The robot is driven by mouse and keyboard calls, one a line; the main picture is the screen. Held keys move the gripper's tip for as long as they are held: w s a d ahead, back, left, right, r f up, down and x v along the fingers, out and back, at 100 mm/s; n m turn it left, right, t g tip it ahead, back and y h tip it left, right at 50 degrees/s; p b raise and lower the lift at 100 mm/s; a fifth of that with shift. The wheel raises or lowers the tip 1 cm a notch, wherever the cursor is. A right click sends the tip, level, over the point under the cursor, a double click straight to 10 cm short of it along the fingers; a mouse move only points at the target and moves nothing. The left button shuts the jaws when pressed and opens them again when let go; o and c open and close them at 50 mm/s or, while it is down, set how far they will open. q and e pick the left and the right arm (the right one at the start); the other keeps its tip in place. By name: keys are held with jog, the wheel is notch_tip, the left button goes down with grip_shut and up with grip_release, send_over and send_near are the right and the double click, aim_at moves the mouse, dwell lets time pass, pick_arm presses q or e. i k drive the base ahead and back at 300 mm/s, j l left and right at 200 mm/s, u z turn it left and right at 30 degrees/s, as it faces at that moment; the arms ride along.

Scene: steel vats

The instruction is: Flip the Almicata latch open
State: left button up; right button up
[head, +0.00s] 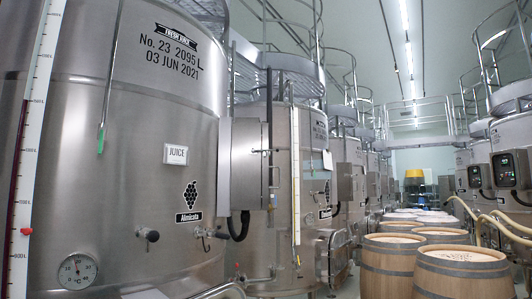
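The large steel vat (110,160) fills the left of the head view. It carries a black label reading Almicata (188,217), below a grape cluster emblem. Left of and below the label a round knob-like fitting (148,235) sticks out of the vat wall. Right of it is a small tap-like fitting (207,236). A grey box (245,165) beside the vat has a small catch (262,152) on its face. I cannot tell which of these parts is the Almicata latch, or whether it is open. Neither of my grippers is in view.
A dial thermometer (77,271) and a white JUICE sign (176,154) are on the near vat. More vats (275,195) recede behind it. Wooden barrels (462,275) stand in rows at the right, with hoses (500,222) above them. The floor is mostly hidden.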

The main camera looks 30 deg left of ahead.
aim_at(253, 151)
jog(key=i+j+u, duration=0.2)
jog(key=i, duration=0.4)
jog(key=i+l+u, duration=0.15)
jog(key=i, duration=0.45)
jog(key=i+u, duration=0.2)
jog(key=i, duration=0.45)
jog(key=i+l+u, duration=0.2)
jog(key=i, duration=0.4)
